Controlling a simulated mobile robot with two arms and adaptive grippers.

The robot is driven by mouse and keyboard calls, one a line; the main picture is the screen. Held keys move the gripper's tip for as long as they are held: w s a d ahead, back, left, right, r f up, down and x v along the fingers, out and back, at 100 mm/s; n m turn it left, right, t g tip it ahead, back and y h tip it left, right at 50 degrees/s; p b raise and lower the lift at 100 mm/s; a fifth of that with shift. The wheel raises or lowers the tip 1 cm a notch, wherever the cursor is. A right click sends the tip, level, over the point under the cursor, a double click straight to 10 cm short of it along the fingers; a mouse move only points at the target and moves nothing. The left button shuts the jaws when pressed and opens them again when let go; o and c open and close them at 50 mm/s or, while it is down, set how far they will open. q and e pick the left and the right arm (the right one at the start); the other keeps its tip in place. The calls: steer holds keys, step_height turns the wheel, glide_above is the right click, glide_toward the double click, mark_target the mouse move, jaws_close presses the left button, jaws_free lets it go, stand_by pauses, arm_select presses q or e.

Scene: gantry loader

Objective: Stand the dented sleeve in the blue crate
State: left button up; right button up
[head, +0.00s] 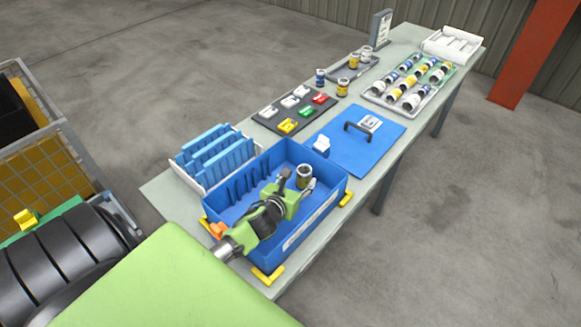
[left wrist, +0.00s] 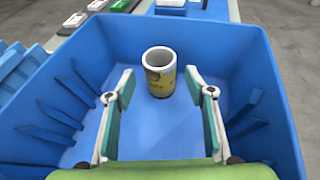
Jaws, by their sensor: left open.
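The blue crate (head: 328,205) sits at the near end of the table, open at the top. A sleeve with a pale rim and a yellow, dark-marked side (head: 304,171) stands upright on the crate floor; it also shows in the left wrist view (left wrist: 159,75). I cannot make out a clear dent. My left gripper (head: 298,184) reaches down into the crate. Its fingers are open and apart in the left wrist view (left wrist: 159,98), with the sleeve just beyond the tips, between their lines. Nothing is held. My right gripper is not in view.
Ribs line the crate's inner wall. Blue dividers (head: 215,158) stand left of it. A blue lid with a handle (head: 378,148) lies behind. A dark board (head: 296,117) with coloured blocks and a tray (head: 420,104) of several sleeves lie farther back.

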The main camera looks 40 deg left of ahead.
arm_select(q)
steer(key=v, duration=0.7)
steer(key=shift+s+r, duration=0.25)
steer(key=shift+s, duration=0.05)
steer(key=shift+d, duration=0.1)
stand_by(0.8)
